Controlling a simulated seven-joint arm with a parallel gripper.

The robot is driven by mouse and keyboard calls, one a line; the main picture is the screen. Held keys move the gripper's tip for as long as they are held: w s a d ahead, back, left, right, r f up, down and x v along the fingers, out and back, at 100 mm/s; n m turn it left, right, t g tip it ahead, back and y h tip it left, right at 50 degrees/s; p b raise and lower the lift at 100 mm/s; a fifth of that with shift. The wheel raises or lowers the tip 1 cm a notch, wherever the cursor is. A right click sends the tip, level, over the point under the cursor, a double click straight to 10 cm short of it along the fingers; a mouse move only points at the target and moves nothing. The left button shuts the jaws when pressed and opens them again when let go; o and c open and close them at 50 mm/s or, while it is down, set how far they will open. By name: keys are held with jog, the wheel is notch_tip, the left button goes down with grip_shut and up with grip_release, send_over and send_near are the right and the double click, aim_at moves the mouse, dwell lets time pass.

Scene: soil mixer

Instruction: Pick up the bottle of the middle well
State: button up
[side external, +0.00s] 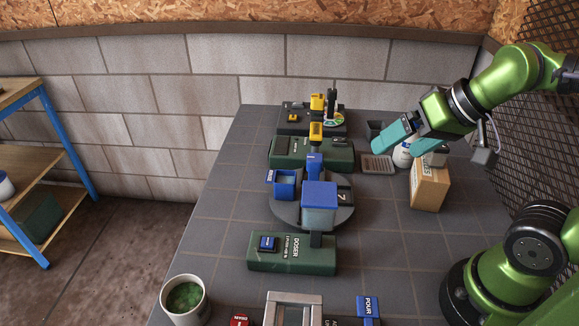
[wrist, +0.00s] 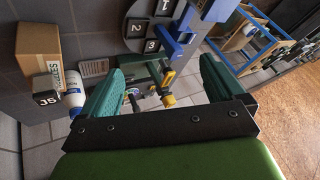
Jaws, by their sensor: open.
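A white bottle (side external: 402,155) stands on the table just below my gripper, partly hidden by its fingers in the side view. In the wrist view the white bottle (wrist: 72,88), with a blue part, lies left of my fingers, outside the gap. My gripper (side external: 405,143) has teal fingers spread apart and empty above the bottle. In the wrist view my gripper (wrist: 160,68) shows open. A round dark turntable (side external: 287,215) carries blue-topped containers (side external: 319,205); the wrist view shows numbered spots on it (wrist: 150,28). I cannot tell which place is the middle well.
A cardboard box (side external: 429,187) stands right of the bottle, with a small grey-and-dark block (wrist: 45,88) beside it in the wrist view. A grey grate (side external: 377,164) lies left. Green machines (side external: 292,252) line the table. A cup of green stuff (side external: 185,298) stands front left.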

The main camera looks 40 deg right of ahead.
jog(key=w+d+f+m+g, duration=0.2)
jog(key=w+d+m+g, duration=0.1)
jog(key=w+d+m, duration=0.6)
jog(key=m+g+h, duration=0.2)
jog(key=m+g, duration=0.1)
jog(key=m, duration=1.4)
send_over(408, 142)
jog(key=d, duration=0.1)
notch_tip(408, 142, up, 4)
jog(key=w+d+m, duration=0.1)
jog(key=d+m, duration=0.1)
jog(key=m, duration=1)
notch_tip(408, 142, down, 17)
jog(key=shift+a+f+g, duration=0.15)
jog(key=shift+g, duration=0.25)
jog(key=shift+w, duration=0.1)
jog(key=shift+c, duration=0.3)
grip_shut()
